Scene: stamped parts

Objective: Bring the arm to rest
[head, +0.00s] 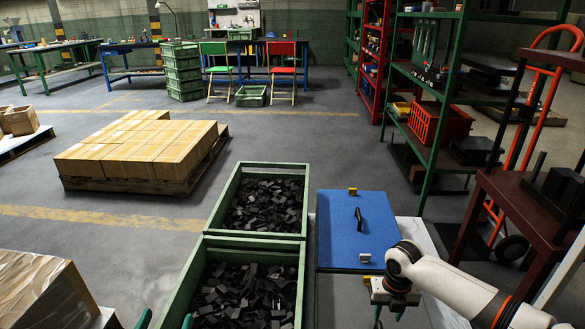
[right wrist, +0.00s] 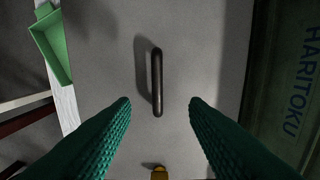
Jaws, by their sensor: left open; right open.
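My right gripper (head: 389,312) hangs at the end of the white arm at the lower right of the head view, just in front of the blue panel. In the right wrist view its two green fingers (right wrist: 160,103) are wide apart with nothing between them. A dark bar handle (right wrist: 157,82) shows beyond the fingertips, apart from them, on a grey-looking surface. My left gripper (head: 165,320) shows only as two green fingertips at the bottom edge of the head view, spread and empty beside the near bin. The rest of the left arm is out of view.
A maroon stand (head: 520,205) is at right. Boxes on a pallet (head: 150,187) stand at left, with clear floor around.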

